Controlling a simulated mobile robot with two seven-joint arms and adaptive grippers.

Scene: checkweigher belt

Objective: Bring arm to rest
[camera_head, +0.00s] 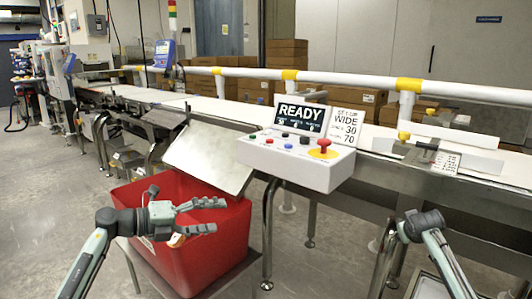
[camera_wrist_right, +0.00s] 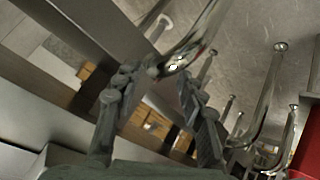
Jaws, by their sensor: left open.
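My left gripper (camera_head: 217,215) is open and empty in the head view. Its fingers point right, in front of and above a red bin (camera_head: 222,258). My right arm (camera_head: 436,242) comes in at the lower right of the head view, in front of the conveyor's metal side; its gripper does not show there. In the right wrist view my right gripper (camera_wrist_right: 155,76) has its two fingers apart with nothing held between them. Metal legs and the floor show beyond the fingers.
The control box (camera_head: 298,160) with buttons and a READY display stands at the belt's front edge. A sloping metal chute (camera_head: 203,157) hangs over the bin. The belt (camera_head: 235,108) and white rail (camera_head: 340,78) run across behind. Open floor (camera_head: 40,190) lies left.

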